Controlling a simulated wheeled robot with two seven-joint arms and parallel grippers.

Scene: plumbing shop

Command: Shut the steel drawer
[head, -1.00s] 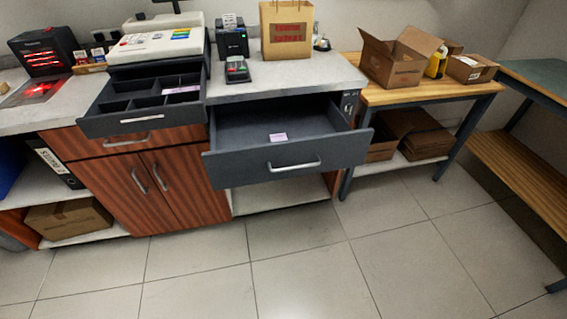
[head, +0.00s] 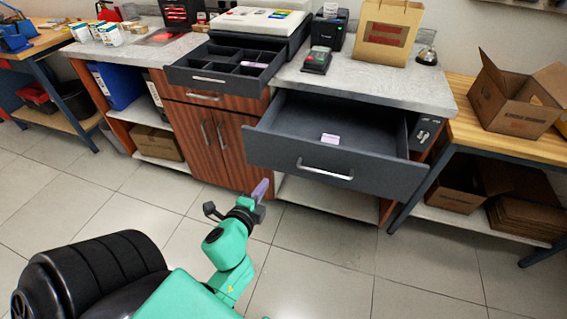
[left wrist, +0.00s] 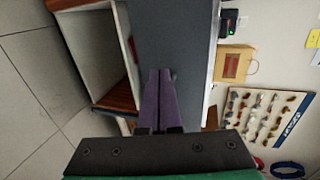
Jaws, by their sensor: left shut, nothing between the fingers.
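The steel drawer (head: 335,160) is a wide dark grey drawer with a silver bar handle (head: 325,169). It is pulled out from under the counter, and a small pale pink-and-white card (head: 330,138) lies inside. My left gripper (head: 262,188) is shut and empty. In the head view it appears in front of the cabinet, below and left of the drawer front. In the left wrist view, its purple fingers (left wrist: 160,85) are together and overlap the grey drawer front (left wrist: 178,35); I cannot tell whether they touch it. My right gripper is not in view.
A smaller cash drawer (head: 225,70) also stands open under the register at left. A card terminal (head: 317,60), a paper bag (head: 389,32) and a bell (head: 427,55) stand on the counter. The tiled floor in front is clear.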

